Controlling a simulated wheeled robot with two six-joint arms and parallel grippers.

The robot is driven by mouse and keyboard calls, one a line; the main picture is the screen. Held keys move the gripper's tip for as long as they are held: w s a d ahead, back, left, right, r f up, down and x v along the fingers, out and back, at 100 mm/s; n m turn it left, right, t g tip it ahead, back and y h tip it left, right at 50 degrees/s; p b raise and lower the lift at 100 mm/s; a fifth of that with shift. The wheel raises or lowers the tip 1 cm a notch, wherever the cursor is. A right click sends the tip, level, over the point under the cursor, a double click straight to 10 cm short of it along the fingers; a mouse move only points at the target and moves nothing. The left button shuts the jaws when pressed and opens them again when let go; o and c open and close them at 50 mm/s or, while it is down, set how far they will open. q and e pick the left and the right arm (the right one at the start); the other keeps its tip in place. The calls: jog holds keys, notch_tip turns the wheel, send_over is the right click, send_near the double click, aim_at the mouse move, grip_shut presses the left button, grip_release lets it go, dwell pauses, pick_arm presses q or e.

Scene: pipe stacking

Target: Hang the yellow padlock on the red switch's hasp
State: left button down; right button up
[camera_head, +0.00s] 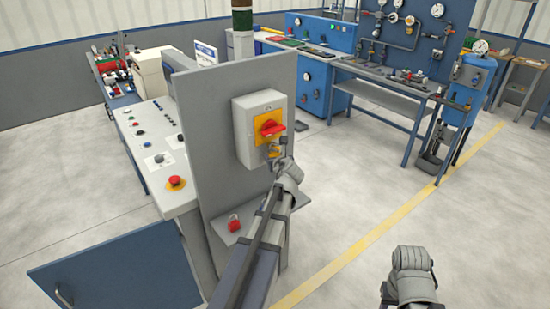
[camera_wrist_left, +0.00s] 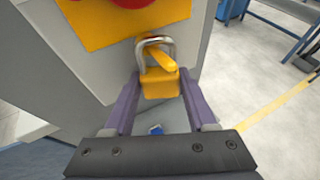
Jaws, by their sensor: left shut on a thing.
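The red switch (camera_head: 270,128) sits on a yellow plate on a grey box fixed to an upright grey panel. The yellow padlock (camera_wrist_left: 160,86) is between the fingers of my left gripper (camera_wrist_left: 160,100), which is shut on its body. Its silver shackle points up, against the lower edge of the yellow plate. A yellow tab, apparently the hasp (camera_wrist_left: 161,58), shows inside the shackle loop; whether the shackle passes fully through it I cannot tell. In the head view my left gripper (camera_head: 283,152) is just below the switch. My right gripper's fingers do not show; only part of that arm is visible lower right.
A red padlock (camera_head: 234,222) lies on a small grey shelf (camera_head: 222,234) below the switch box. A control desk (camera_head: 150,150) with buttons stands left of the panel. Blue workbenches are behind.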

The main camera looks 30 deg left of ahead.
pick_arm(q)
jog(key=shift+c, duration=0.6)
grip_release()
jog(key=shift+a, duration=0.1)
jog(key=shift+s, duration=0.1)
jog(key=p+v, duration=0.3)
jog(key=v, duration=0.4)
jog(key=shift+d+r, duration=0.2)
jog(key=shift+d, duration=0.3)
